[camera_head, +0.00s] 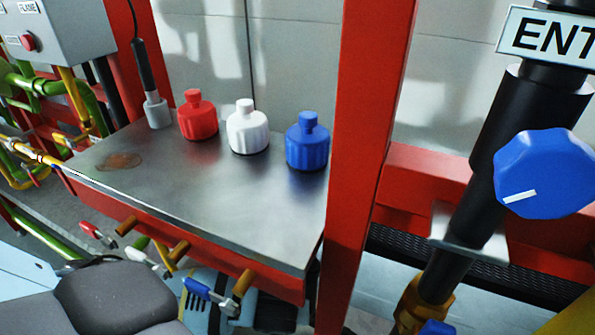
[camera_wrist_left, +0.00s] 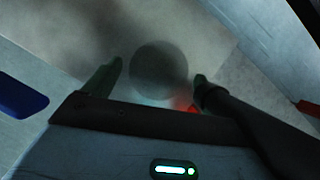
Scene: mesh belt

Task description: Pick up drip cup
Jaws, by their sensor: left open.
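In the wrist view my left gripper (camera_wrist_left: 153,84) has its two dark fingers spread apart. A dark, shadowed round shape (camera_wrist_left: 158,70) shows between and just beyond the fingertips. It may be the drip cup, but the picture is too dim to be sure. I cannot tell whether the fingers touch it. In the head view a small light grey cup-like piece (camera_head: 156,112) stands at the back left of the metal table, with a dark rod and cable rising from it. My left gripper cannot be made out in the head view. My right gripper is not seen.
The metal table (camera_head: 225,205) holds a red bottle (camera_head: 197,118), a white bottle (camera_head: 247,131) and a blue bottle (camera_head: 307,145) along its back. A brown stain (camera_head: 119,161) marks its left part. Its front is clear. A red post (camera_head: 362,150) rises at its right.

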